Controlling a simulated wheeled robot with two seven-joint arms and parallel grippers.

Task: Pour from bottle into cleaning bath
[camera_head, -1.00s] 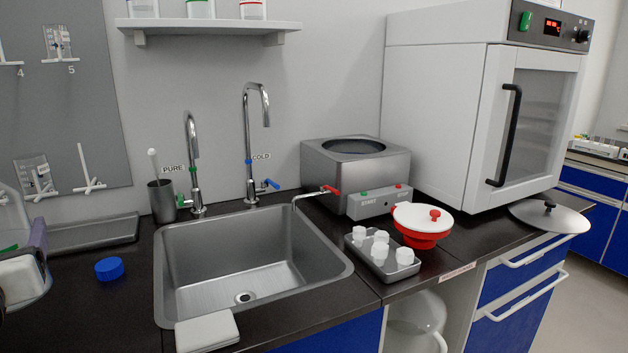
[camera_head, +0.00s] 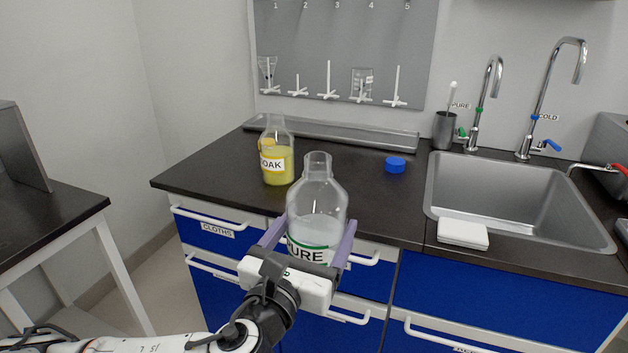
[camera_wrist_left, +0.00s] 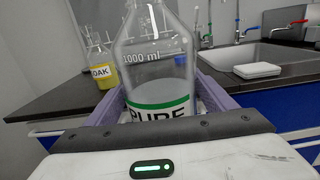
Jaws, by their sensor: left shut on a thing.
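A clear glass bottle (camera_head: 318,205) labelled PURE with a green band is upright, uncapped and partly filled with clear liquid. My left gripper (camera_head: 310,242) is shut on it, with its purple fingers on both sides, in front of the counter edge. The bottle (camera_wrist_left: 155,65) also fills the middle of the left wrist view. The cleaning bath, a steel box (camera_head: 608,138), shows only its left part at the right edge of the head view; its round opening is out of frame. My right gripper is not in view.
A blue cap (camera_head: 396,165) lies farther right.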

